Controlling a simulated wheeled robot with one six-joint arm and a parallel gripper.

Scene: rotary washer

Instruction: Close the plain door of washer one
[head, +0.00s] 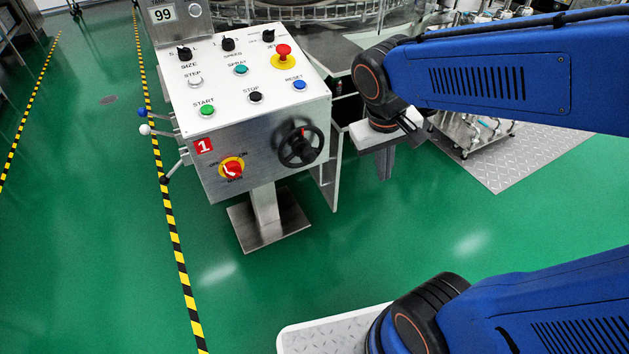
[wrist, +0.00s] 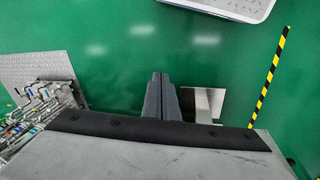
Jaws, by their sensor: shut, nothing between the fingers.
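Washer one's control console (head: 255,110) carries a red "1" label and stands on a steel pedestal. A thin, pale upright panel (head: 332,180) stands just right of the console, seen nearly edge-on. I cannot tell for sure whether it is the plain door or how far open it is. My gripper (head: 386,174) points down to the right of this panel, with a visible gap between them. Its dark fingers are together and empty. They also show in the wrist view (wrist: 160,78), over green floor. Much of the washer behind is hidden by the console and my arm.
Levers (head: 160,132) stick out from the console's left side, and a black handwheel (head: 300,146) from its front. A rack (head: 470,130) stands on a metal floor plate (head: 520,160) at right. The green floor in front of the console is free.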

